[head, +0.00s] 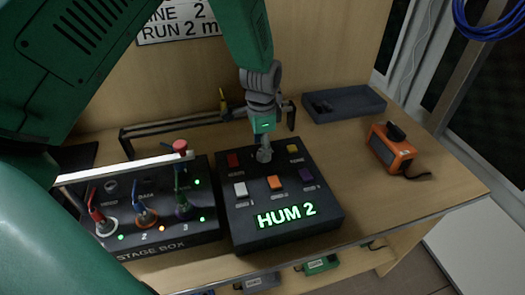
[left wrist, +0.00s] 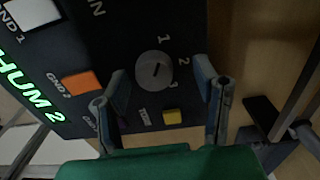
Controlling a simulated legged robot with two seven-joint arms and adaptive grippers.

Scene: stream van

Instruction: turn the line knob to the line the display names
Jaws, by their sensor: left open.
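The dark control box (head: 240,222) shows "HUM 2" in green on its display (head: 286,215). Its round grey line knob (left wrist: 154,70) shows in the left wrist view, with 1, 2 and 3 marked along its right side. A short dark mark on the knob points up and slightly right, roughly towards 1; the exact setting is hard to tell. My left gripper (head: 264,153) is over the box's far part and hides the knob in the head view. Its open fingers stand on either side of the knob (left wrist: 160,78); contact cannot be told. My right gripper is not in view.
The stage box (head: 165,236) with coloured plugs and a rail stands close on the left. An orange device (head: 391,147) and a grey tray (head: 343,103) are to the right, with bare bench between.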

